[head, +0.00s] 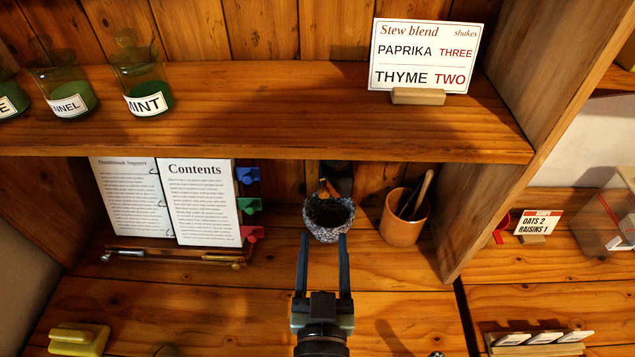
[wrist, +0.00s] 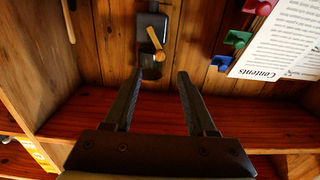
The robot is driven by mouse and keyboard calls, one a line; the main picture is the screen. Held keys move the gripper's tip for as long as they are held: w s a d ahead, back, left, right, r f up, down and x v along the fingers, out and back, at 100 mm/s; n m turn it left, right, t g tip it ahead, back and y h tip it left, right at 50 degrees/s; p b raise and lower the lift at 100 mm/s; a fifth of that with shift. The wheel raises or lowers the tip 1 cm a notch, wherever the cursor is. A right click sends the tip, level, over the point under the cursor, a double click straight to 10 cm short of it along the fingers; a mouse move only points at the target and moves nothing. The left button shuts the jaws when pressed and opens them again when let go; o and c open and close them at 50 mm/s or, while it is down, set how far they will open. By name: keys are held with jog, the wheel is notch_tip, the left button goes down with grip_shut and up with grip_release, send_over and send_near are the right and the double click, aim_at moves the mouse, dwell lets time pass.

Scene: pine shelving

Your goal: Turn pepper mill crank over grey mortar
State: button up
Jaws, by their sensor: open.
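The grey mortar (head: 328,234) is speckled and stands on the lower shelf board, with dark contents. Behind and above it, a dark pepper mill (head: 338,174) is fixed to the back wall, partly hidden by the mortar and shadow. Its wooden crank (head: 326,187) shows just above the mortar's rim. In the wrist view the mill (wrist: 153,24) is a dark box, and the crank (wrist: 154,38) slants across its front. My gripper (head: 323,241) is open and empty, its fingers pointing toward the mortar. In the wrist view the fingertips (wrist: 160,74) frame the mill from a distance; the mortar is not visible there.
An upper shelf (head: 270,105) overhangs the mill. A terracotta cup (head: 401,228) with dark tools stands right of the mortar. A yellow object (head: 78,340) lies at front left.

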aim_at(324, 197)
jog(key=w+p, duration=0.2)
jog(key=w, duration=0.7)
jog(key=shift+w+r+p, duration=0.15)
jog(key=shift+w+p, duration=0.15)
jog(key=shift+w, duration=0.75)
grip_shut()
